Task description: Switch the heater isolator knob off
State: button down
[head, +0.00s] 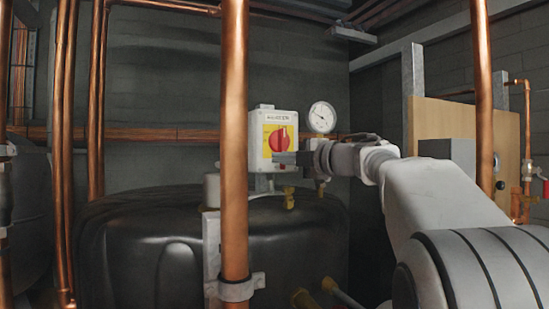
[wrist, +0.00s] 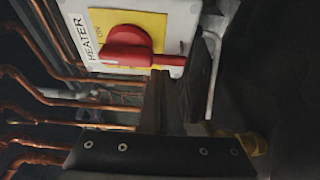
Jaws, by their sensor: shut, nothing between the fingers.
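The heater isolator is a pale box (head: 256,150) with a yellow plate and a red knob (head: 279,138), seen in the head view left of my wrist. In the wrist view the red knob (wrist: 128,47) sits on the yellow plate (wrist: 152,22), beside a "HEATER" label and small "ON" lettering. Its handle bar points to the right of that picture. My gripper (head: 276,157) is shut and empty, its tips just below the knob in the head view. In the wrist view the dark fingers (wrist: 160,76) end right by the handle bar; I cannot tell if they touch it.
A copper pipe (head: 234,120) stands upright in front, just left of the isolator. A round gauge (head: 322,117) is right of the box, close above my wrist. A black tank (head: 150,245) and yellow-handled valves (head: 289,198) lie below. Another copper pipe (head: 483,90) rises at right.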

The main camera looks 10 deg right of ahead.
jog(key=shift+d+f+n+g+h+p, duration=0.1)
jog(key=shift+d+n+g+h+p, duration=0.3)
jog(key=shift+n+p, duration=0.7)
dwell(0.3)
jog(key=shift+d, duration=0.15)
jog(key=d+r+n+h+p, duration=0.1)
jog(key=n, duration=0.2)
jog(key=d+n+h+p, duration=0.2)
jog(key=n, duration=0.2)
jog(key=w+d+r+n+h+p, duration=0.1)
jog(key=n+h+p, duration=0.1)
jog(key=n, duration=0.2)
jog(key=shift+d+r+g, duration=0.15)
jog(key=shift+r+g, duration=0.2)
jog(key=shift+g, duration=0.05)
dwell(0.5)
jog(key=shift+r+p, duration=0.15)
jog(key=shift+p, duration=0.2)
dwell(0.6)
